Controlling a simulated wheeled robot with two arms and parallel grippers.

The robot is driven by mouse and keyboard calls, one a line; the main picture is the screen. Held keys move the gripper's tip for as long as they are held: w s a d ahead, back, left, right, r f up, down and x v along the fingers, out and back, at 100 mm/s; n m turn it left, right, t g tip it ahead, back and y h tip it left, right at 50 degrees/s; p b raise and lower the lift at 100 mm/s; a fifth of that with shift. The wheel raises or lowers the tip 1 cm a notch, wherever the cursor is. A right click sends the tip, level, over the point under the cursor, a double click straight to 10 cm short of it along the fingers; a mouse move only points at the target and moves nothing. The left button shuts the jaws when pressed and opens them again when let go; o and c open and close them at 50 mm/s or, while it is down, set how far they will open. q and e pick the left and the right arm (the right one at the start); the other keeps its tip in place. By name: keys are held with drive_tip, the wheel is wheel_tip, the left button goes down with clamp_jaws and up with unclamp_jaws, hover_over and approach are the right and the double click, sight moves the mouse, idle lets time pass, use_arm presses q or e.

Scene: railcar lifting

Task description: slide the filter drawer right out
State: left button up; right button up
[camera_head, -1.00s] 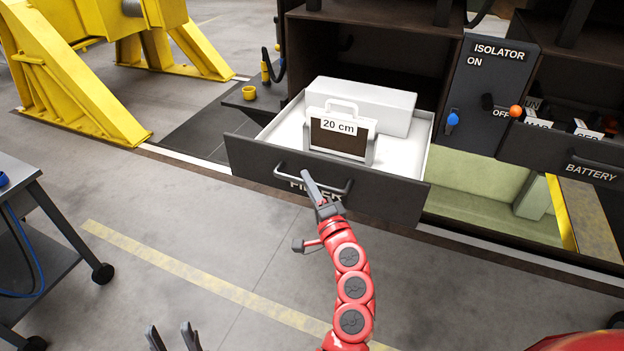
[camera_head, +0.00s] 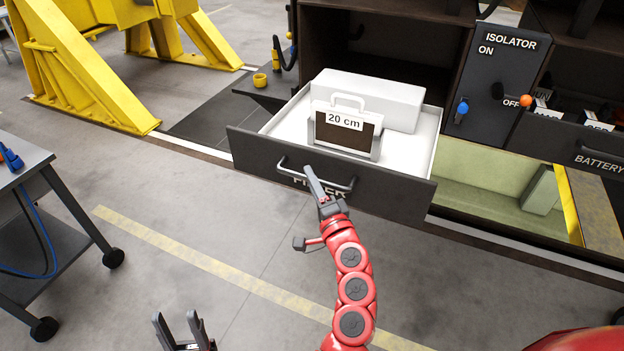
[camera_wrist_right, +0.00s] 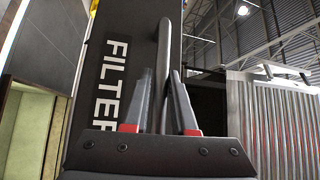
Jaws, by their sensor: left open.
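The filter drawer (camera_head: 240,150) is dark-fronted and white inside, and it stands well out of the cabinet. Its handle (camera_head: 287,171) is a bar across the front. My right gripper (camera_head: 316,182) is at the handle, covering part of the FILTER lettering. In the right wrist view the handle (camera_wrist_right: 163,45) runs between the two fingers of my right gripper (camera_wrist_right: 163,95), which are closed around it, beside the FILTER label (camera_wrist_right: 110,85). My left gripper (camera_head: 177,320) is open and empty, low in the head view, away from the drawer.
The drawer holds a white block (camera_head: 375,98) and a handled filter marked 20 cm (camera_head: 345,136). The isolator panel (camera_head: 485,90) and battery drawer (camera_head: 580,150) are to the right. A cart (camera_head: 40,200) stands left, with yellow stands (camera_head: 75,70) behind. The floor before the drawer is clear.

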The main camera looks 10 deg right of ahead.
drive_tip(key=o, duration=0.3)
drive_tip(key=p+v, duration=0.3)
drive_tip(key=v, duration=1.4)
drive_tip(key=shift+s+p, duration=0.2)
drive_tip(key=shift+p, duration=0.15)
